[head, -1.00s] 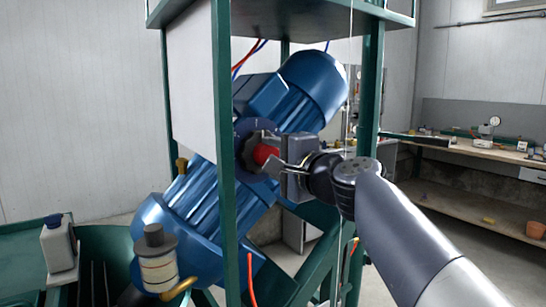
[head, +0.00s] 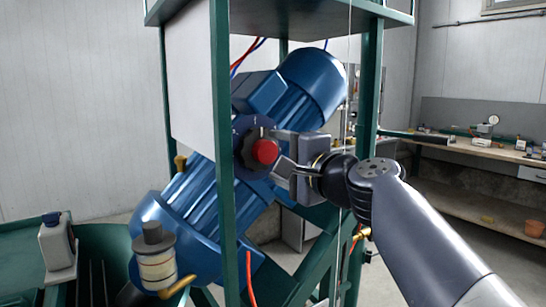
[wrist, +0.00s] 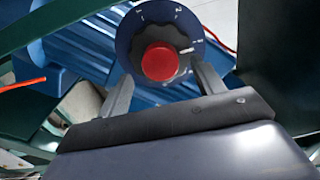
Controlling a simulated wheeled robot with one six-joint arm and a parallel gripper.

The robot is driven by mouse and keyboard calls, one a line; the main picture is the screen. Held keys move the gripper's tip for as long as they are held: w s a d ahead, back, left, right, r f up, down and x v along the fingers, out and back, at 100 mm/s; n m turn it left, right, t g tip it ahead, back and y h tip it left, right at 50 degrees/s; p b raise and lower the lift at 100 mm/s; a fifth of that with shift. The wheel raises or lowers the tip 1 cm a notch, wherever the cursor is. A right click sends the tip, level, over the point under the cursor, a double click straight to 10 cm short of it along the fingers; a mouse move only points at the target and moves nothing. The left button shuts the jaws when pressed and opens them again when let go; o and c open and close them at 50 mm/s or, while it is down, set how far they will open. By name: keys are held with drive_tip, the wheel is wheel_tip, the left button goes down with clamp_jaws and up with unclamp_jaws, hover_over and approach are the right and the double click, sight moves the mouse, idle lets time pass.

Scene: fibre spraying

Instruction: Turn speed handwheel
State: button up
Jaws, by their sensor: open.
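The speed handwheel (head: 243,128) is a dark blue dial with white marks and a red centre knob (head: 265,151), mounted on the blue motor unit (head: 300,112). In the wrist view the dial (wrist: 160,14) and its red knob (wrist: 159,61) sit at top centre, with the lower part of the dial partly hidden. My gripper (head: 280,150) is open, just right of the dial in the head view. In the wrist view its two fingers (wrist: 165,76) point at the dial, one on each side below the knob, and hold nothing.
A green frame post (head: 226,170) stands just left of the dial, and another (head: 370,100) rises behind my arm. A thin wire (head: 350,80) hangs near my wrist. A bottle (head: 57,242) stands at lower left. A workbench (head: 470,152) is at the right.

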sight(262, 151)
drive_tip(key=v, duration=0.8)
drive_tip(key=shift+b, duration=0.35)
drive_tip(key=p+x, duration=0.1)
drive_tip(key=x, duration=0.9)
drive_tip(key=shift+w+a, duration=0.2)
drive_tip(key=shift+w, duration=0.05)
